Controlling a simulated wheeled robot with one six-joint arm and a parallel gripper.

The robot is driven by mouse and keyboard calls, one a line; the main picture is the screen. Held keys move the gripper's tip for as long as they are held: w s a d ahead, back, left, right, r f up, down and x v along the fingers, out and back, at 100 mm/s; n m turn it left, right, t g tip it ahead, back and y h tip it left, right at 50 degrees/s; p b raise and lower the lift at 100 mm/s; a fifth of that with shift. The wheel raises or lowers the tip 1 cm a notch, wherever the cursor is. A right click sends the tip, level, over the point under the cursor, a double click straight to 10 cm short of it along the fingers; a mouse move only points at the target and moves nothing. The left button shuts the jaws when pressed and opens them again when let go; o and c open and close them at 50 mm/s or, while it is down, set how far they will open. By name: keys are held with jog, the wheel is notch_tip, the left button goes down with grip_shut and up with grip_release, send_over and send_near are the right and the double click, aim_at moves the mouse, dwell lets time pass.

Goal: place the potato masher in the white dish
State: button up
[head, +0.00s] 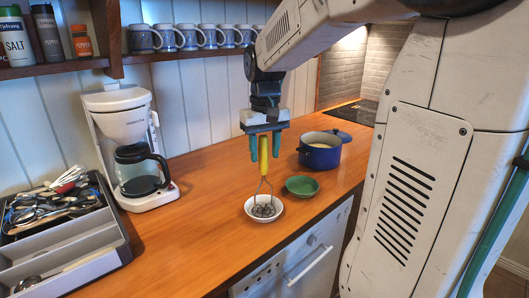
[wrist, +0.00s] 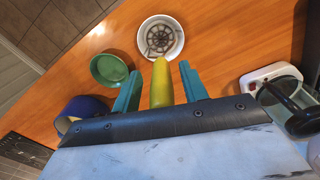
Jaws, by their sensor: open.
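The potato masher (head: 263,160) has a yellow handle and a wire head. It stands upright with its head inside the white dish (head: 250,214) on the wooden counter. In the wrist view the yellow handle (wrist: 161,84) points up between my fingers, and the round wire head shows inside the white dish (wrist: 179,31). My gripper (head: 265,157) is above the dish, its teal fingers open on either side of the handle. In the wrist view my gripper (wrist: 160,90) shows gaps between the handle and both fingers.
A green bowl (head: 301,186) sits right of the dish, with a blue pot (head: 320,158) behind it. A white coffee maker (head: 125,113) stands at the left back. A grey utensil tray (head: 112,232) is at the left edge. The counter left of the dish is clear.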

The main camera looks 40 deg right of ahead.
notch_tip(320, 180, up, 12)
jog(key=shift+f, duration=0.15)
jog(key=s+a+f+n, duration=0.1)
jog(key=s+a+f, duration=0.6)
jog(key=s, duration=0.3)
jog(key=s+a+f+n+t, duration=0.1)
jog(key=s+a+f+n, duration=0.1)
jog(key=s+a+f, duration=0.5)
jog(key=s, duration=0.3)
jog(key=shift+a, duration=0.2)
